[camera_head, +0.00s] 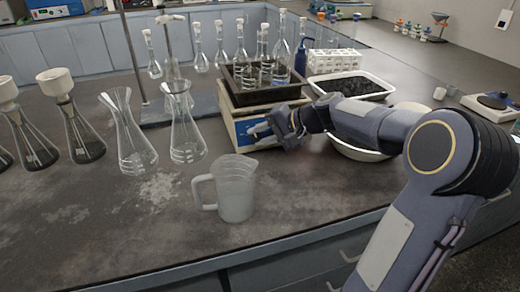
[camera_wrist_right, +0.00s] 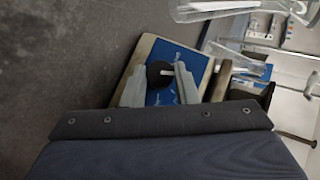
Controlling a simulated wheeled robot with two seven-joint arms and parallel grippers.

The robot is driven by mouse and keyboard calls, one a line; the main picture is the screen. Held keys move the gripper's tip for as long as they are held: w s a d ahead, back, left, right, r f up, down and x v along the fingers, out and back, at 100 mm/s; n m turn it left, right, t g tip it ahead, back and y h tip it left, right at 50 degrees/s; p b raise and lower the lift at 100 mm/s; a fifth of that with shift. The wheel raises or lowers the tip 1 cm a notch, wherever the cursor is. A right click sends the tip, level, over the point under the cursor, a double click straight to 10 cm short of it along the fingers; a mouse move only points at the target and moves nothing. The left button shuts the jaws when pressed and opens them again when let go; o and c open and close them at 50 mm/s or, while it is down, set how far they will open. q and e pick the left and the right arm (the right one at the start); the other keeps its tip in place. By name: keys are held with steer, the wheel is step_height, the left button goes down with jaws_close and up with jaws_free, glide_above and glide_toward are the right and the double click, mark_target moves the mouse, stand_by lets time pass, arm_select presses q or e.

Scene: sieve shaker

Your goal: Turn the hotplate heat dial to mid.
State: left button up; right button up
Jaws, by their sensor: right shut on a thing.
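The hotplate (camera_head: 232,117) is a cream box with a blue front panel, standing mid-bench under a dark tray. My right gripper (camera_head: 263,130) is at the front panel and hides most of the dial in the head view. In the right wrist view, the black round dial (camera_wrist_right: 158,73) with a pale pointer mark sits on the blue panel (camera_wrist_right: 190,58). The two grey fingers of my right gripper (camera_wrist_right: 160,82) lie on either side of the dial, shut on it. The exact dial setting is too small to read. My left gripper is not in view.
The dark tray (camera_head: 238,92) on the hotplate holds several glass vessels. A jug (camera_head: 236,190) stands in front on the bench, with conical flasks (camera_head: 187,130) to the left. A white basin (camera_head: 360,153) is behind my right forearm.

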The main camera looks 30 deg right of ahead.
steer(key=m+t+b, duration=0.1)
steer(key=m+b, duration=0.1)
steer(key=b, duration=0.1)
steer(key=m+t+y+b, duration=0.1)
steer(key=m+t+b, duration=0.1)
steer(key=b, duration=0.2)
steer(key=f+m+t+b, duration=0.1)
steer(key=b, duration=0.3)
steer(key=shift+s+f+m+t+y, duration=0.1)
steer(key=shift+s+m+t+y, duration=0.1)
steer(key=shift+m+t+y, duration=0.2)
steer(key=shift+r+m+t+b, duration=0.2)
steer(key=shift+m+t+b, duration=0.35)
steer(key=shift+b, duration=0.5)
steer(key=o, duration=1)
steer(key=p+v, duration=0.1)
steer(key=v, duration=0.6)
steer(key=shift+s+d+r, duration=0.1)
steer(key=shift+s+d, duration=0.05)
steer(key=shift+s, duration=0.25)
